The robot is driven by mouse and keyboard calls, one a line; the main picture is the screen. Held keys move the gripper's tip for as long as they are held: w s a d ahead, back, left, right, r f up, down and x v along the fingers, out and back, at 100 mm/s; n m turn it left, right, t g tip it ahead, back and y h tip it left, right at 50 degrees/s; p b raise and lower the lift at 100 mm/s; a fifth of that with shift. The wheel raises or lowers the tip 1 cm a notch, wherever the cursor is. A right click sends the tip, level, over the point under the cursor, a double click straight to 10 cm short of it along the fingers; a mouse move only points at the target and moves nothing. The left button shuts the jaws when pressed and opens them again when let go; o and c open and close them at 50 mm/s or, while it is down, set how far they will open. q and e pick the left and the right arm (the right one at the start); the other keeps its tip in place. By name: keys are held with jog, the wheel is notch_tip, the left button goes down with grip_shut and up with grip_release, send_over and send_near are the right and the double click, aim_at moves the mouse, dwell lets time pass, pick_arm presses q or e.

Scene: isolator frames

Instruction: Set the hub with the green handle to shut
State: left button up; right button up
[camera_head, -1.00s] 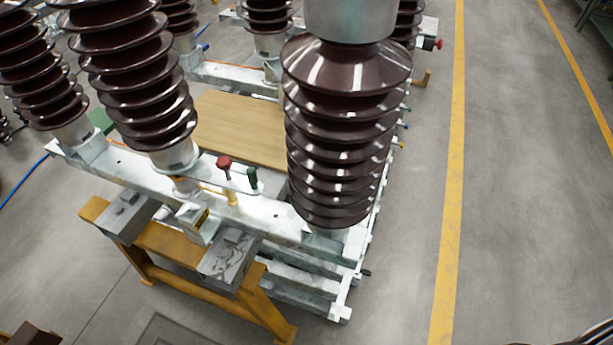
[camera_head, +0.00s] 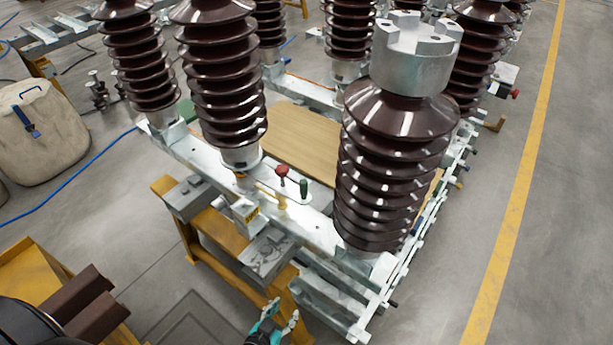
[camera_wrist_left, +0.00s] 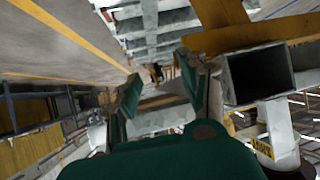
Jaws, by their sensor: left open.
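The green handle (camera_head: 304,188) stands upright on a small hub and lever assembly on the near grey beam, just right of a taller red handle (camera_head: 282,172). A yellow post (camera_head: 282,200) shows below the red handle. My left gripper (camera_head: 284,314) is at the bottom of the head view, below and in front of the beam, well apart from the handle. It is open and empty. In the left wrist view its two green-backed fingers (camera_wrist_left: 160,78) are spread, with nothing between them; I cannot make out the green handle there. My right gripper is not in view.
Brown ribbed insulators (camera_head: 390,165) flank the handles on the grey beam (camera_head: 190,150). A yellow stand (camera_head: 215,245) supports the beam. A wooden board (camera_head: 300,140) lies behind. A beige sack (camera_head: 40,130) sits at left. Floor right of the frame is clear.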

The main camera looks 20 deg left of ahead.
pick_arm(q)
jog(key=w+r+t+p, duration=0.1)
jog(key=w+r+t, duration=0.1)
jog(key=r, duration=0.6)
jog(key=w+r+t+p, duration=0.1)
jog(key=w+r+t, duration=0.15)
jog(key=r, duration=0.55)
jog(key=n+t+y, duration=0.1)
jog(key=t, duration=0.1)
send_near(302, 186)
jog(key=w+p, duration=0.1)
jog(key=w, duration=0.4)
jog(key=w+p, duration=0.2)
jog(key=w, duration=0.4)
jog(key=shift+w+d+r, duration=0.1)
jog(key=shift+d+r, duration=0.1)
grip_shut()
jog(key=shift+f, duration=0.1)
